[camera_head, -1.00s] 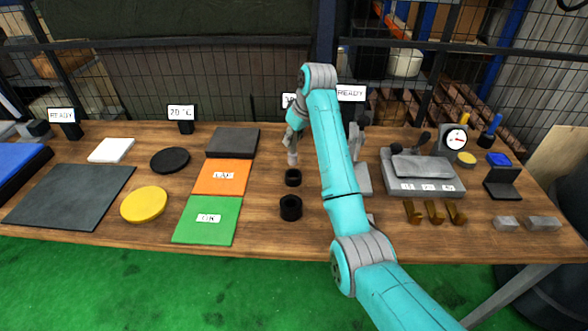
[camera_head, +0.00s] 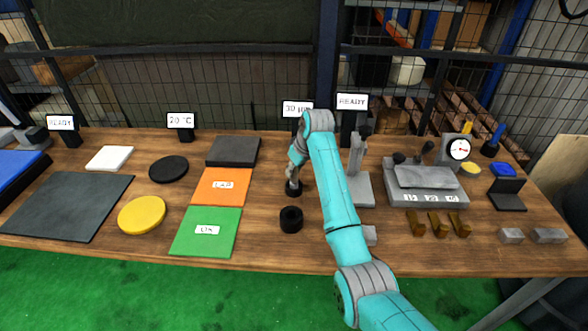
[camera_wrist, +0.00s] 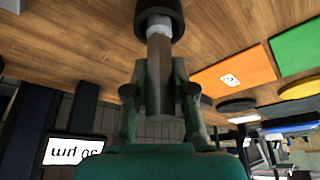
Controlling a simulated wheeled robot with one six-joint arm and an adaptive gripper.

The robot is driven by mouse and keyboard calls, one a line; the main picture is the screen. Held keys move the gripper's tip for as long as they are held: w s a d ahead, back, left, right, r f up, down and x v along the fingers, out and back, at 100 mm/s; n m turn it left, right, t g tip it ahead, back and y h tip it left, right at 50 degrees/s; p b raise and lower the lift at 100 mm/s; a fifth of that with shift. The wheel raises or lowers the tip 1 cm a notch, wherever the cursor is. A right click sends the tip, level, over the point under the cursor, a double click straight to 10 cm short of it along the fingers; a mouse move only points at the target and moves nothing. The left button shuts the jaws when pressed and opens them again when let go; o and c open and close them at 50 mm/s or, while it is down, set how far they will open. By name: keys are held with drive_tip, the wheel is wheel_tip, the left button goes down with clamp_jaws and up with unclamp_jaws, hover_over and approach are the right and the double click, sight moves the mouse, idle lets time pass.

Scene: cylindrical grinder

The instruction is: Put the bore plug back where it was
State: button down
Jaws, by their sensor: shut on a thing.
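My gripper (camera_head: 294,172) points down over the smaller black ring (camera_head: 293,188), left of my forearm. In the wrist view my gripper (camera_wrist: 160,92) is shut on the bore plug (camera_wrist: 160,60), a grey-brown cylinder with a paler lower end. That pale end is at the opening of the black ring (camera_wrist: 172,8). I cannot tell how deep it sits inside. In the head view the plug is mostly hidden by my gripper.
A larger black ring (camera_head: 291,219) stands just in front. The orange mat (camera_head: 222,187) and green mat (camera_head: 206,232) lie to the left. A grey stand (camera_head: 361,185) is behind my arm on the right. A display (camera_head: 298,109) stands at the back.

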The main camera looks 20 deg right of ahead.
idle(0.3)
drive_tip(key=c, duration=1)
unclamp_jaws()
drive_tip(key=shift+f, duration=0.1)
drive_tip(key=shift+o, duration=0.2)
drive_tip(key=v, duration=1.2)
